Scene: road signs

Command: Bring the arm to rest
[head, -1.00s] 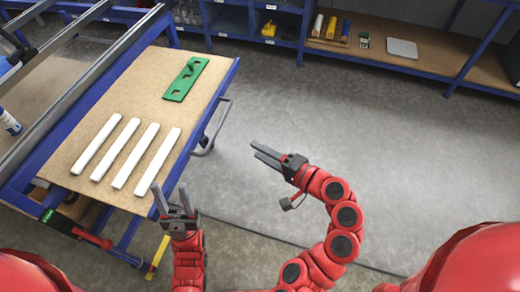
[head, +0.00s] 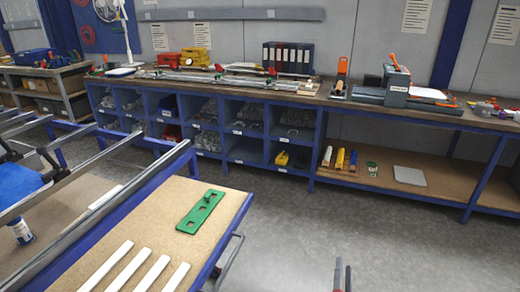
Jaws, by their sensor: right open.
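My right gripper (head: 342,272) shows only as two dark fingertips at the bottom edge of the head view. They are apart and empty, over the grey floor to the right of the cart. The rest of the right arm is out of the picture, and my left gripper is not in view. The green plate (head: 201,211) with cut-outs lies on the wooden cart top (head: 165,215). White bars (head: 106,266) lie side by side nearer the bottom edge, partly cut off. Nothing touches the right gripper.
The blue-framed cart with its side handle (head: 228,262) stands at the lower left. A long workbench (head: 215,84) with blue shelf bins runs along the back wall. A grey flat piece (head: 409,175) lies on the low shelf at right. The floor between is clear.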

